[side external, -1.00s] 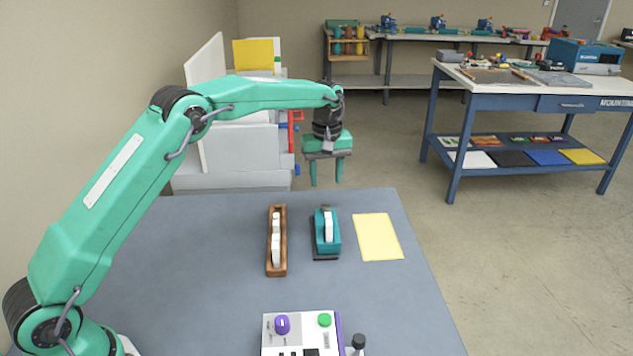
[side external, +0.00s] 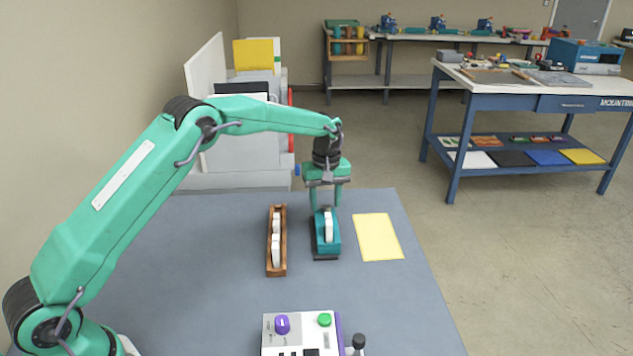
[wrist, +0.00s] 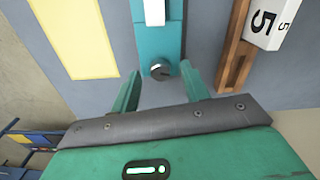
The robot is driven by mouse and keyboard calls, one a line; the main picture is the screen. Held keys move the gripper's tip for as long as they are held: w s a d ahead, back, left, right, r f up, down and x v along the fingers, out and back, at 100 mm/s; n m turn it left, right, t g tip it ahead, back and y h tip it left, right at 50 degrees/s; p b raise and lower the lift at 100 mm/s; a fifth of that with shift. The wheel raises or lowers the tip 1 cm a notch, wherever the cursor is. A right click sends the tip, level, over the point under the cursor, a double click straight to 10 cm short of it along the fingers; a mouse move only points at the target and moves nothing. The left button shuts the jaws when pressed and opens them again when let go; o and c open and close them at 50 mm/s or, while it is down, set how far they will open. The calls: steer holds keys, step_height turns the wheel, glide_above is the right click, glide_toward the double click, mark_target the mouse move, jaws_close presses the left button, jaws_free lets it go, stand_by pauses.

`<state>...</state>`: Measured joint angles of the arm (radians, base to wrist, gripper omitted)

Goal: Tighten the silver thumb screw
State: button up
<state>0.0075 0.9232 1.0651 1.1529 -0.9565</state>
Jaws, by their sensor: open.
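A teal tape-dispenser-like block (side external: 333,244) with a white piece on top stands on the grey table in the side view. In the wrist view its teal body (wrist: 158,43) runs down from the top edge. The thumb screw, a small dark and silvery round knob (wrist: 160,69), sits at the end of this body. My gripper (wrist: 159,80) is open, with one finger to each side of the knob and a gap on both sides. In the side view my gripper (side external: 325,204) points down at the far end of the block; the knob is hidden there.
A wooden holder (side external: 270,264) with white number blocks stands close to the left of the teal block. A yellow sheet (side external: 377,237) lies to its right. A control box (side external: 296,338) with a purple knob and green button is at the near edge. Bare table lies between.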

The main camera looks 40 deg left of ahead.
steer(key=shift+f, duration=0.25)
steer(key=c, duration=1)
